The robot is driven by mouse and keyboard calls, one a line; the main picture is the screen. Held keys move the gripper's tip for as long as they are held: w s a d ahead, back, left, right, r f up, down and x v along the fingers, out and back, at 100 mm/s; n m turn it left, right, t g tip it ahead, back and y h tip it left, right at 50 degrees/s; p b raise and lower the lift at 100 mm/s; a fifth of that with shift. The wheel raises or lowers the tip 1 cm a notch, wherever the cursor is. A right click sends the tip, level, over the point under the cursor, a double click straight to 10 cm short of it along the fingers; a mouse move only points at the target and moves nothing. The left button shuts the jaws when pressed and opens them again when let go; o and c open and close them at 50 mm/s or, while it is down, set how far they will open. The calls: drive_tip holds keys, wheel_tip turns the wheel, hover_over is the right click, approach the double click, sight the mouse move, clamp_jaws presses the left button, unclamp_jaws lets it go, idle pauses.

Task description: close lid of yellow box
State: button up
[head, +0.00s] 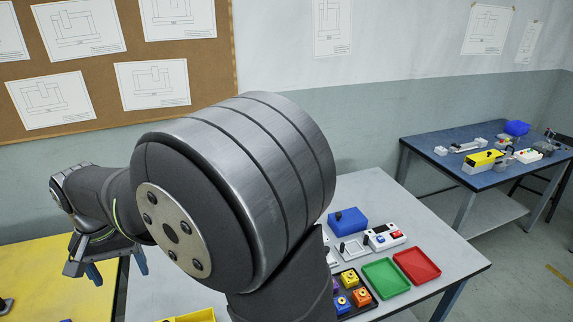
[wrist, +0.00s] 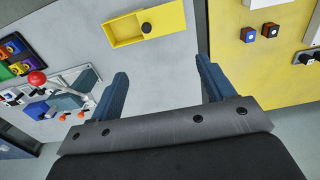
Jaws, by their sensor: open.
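The yellow box (wrist: 124,31) lies on the grey table at the top of the wrist view. Its yellow lid (wrist: 165,19) with a black knob (wrist: 147,28) sits to the right and leaves the left part of the box uncovered. In the head view only a strip of yellow, likely the same box (head: 196,316), shows at the bottom edge. My gripper (wrist: 165,82) is open and empty, its two blue fingers apart and pointing toward the box side in the wrist view. It also shows in the head view (head: 117,268), at the left, apart from the box.
The grey table (head: 450,255) holds a blue box (head: 348,222), a green tray (head: 385,278), a red tray (head: 417,265) and a dark tray of coloured blocks (head: 340,296). A yellow table (wrist: 228,100) adjoins it, bearing small blocks. The table around the yellow box looks clear.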

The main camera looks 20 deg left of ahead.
drive_tip(key=shift+f, duration=0.1)
drive_tip(key=c, duration=1.1)
drive_tip(key=shift+s+a+f+n, duration=0.1)
drive_tip(key=shift+a+f+n, duration=0.15)
drive_tip(key=shift+n, duration=0.15)
drive_tip(key=c, duration=0.3)
drive_tip(key=s+a+f+n+h, duration=0.1)
drive_tip(key=a+f+n, duration=0.1)
drive_tip(key=f+n, duration=0.1)
drive_tip(key=s+a+f+n+t+h, duration=0.1)
drive_tip(key=a+f+n, duration=0.1)
drive_tip(key=f+n, duration=0.2)
drive_tip(key=s+a+f+n+t+h, duration=0.1)
drive_tip(key=a+f+n, duration=0.1)
drive_tip(key=n, duration=0.4)
drive_tip(key=shift+a+f, duration=0.15)
drive_tip(key=shift+f, duration=0.7)
clamp_jaws()
drive_tip(key=shift+n+h, duration=0.4)
drive_tip(key=shift+n, duration=0.4)
drive_tip(key=x, duration=1)
drive_tip(key=shift+a+f, duration=0.2)
drive_tip(key=shift+f, duration=0.3)
drive_tip(key=shift+w+d, duration=0.3)
drive_tip(key=shift+d, duration=0.2)
drive_tip(key=shift+w+d, duration=0.35)
drive_tip(key=shift+d, duration=0.2)
drive_tip(key=shift+w+d, duration=0.4)
drive_tip(key=shift+d, duration=0.2)
